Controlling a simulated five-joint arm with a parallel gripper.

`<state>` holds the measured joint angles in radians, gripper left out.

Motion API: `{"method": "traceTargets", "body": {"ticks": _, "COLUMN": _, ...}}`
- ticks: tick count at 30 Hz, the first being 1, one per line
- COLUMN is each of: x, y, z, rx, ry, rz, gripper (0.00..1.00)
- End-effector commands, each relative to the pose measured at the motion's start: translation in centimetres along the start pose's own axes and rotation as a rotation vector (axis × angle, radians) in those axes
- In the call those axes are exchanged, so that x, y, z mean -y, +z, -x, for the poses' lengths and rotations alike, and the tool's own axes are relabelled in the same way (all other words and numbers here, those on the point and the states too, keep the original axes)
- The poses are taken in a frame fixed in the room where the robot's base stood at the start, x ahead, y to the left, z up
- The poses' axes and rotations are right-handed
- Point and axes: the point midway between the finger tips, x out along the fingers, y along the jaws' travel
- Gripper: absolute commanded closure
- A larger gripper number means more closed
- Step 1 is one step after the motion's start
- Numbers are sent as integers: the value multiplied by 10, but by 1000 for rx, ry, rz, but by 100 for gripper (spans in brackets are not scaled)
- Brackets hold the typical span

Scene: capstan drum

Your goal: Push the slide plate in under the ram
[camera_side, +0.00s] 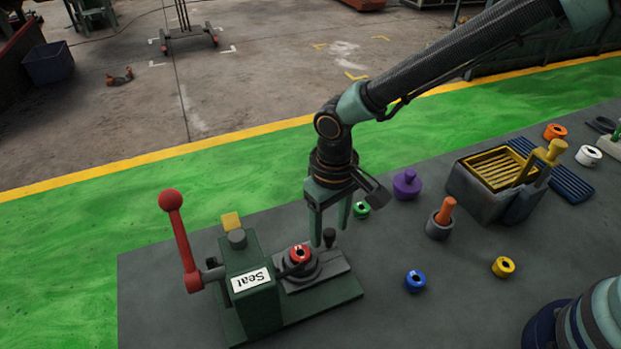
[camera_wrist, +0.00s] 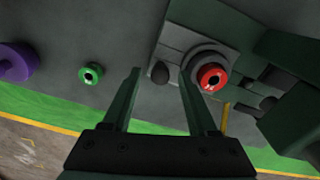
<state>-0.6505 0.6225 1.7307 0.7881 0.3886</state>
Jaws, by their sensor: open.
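The slide plate (camera_side: 337,263) is a grey plate on the green base of the press (camera_side: 250,285), which carries a "Seat" label. A round dark holder on the plate bears a red ring (camera_side: 300,254); the ring also shows in the wrist view (camera_wrist: 212,77). A dark knob (camera_side: 329,238) stands at the plate's outer end, and also shows in the wrist view (camera_wrist: 160,73). My gripper (camera_side: 329,237) is open and points down over the knob. In the wrist view the knob appears between the fingertips (camera_wrist: 159,72); contact cannot be told. The ram is not clearly distinguishable.
A red ball-ended lever (camera_side: 178,235) rises left of the press. Right of my gripper are a green ring (camera_side: 361,210), a purple knobbed piece (camera_side: 407,185), a cup with an orange handle (camera_side: 440,220), and a blue ring (camera_side: 415,281). The table's front middle is clear.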

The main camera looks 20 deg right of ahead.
Motion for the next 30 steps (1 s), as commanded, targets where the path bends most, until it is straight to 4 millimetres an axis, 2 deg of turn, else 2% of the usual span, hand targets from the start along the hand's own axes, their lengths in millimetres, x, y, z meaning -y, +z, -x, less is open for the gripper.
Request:
{"method": "traceTargets", "body": {"ticks": 5, "x": 0, "y": 0, "z": 0, "rx": 0, "ry": 0, "rz": 0, "gripper": 41}}
{"method": "traceTargets", "body": {"ticks": 8, "x": 0, "y": 0, "z": 0, "rx": 0, "ry": 0, "rz": 0, "gripper": 75}}
{"method": "traceTargets", "body": {"ticks": 9, "x": 0, "y": 0, "z": 0, "rx": 0, "ry": 0, "rz": 0, "gripper": 91}}
{"method": "traceTargets", "body": {"ticks": 10, "x": 0, "y": 0, "z": 0, "rx": 0, "ry": 0, "rz": 0, "gripper": 100}}
{"method": "traceTargets", "body": {"ticks": 30, "x": 0, "y": 0, "z": 1, "rx": 1, "ry": 0, "rz": -1, "gripper": 100}}
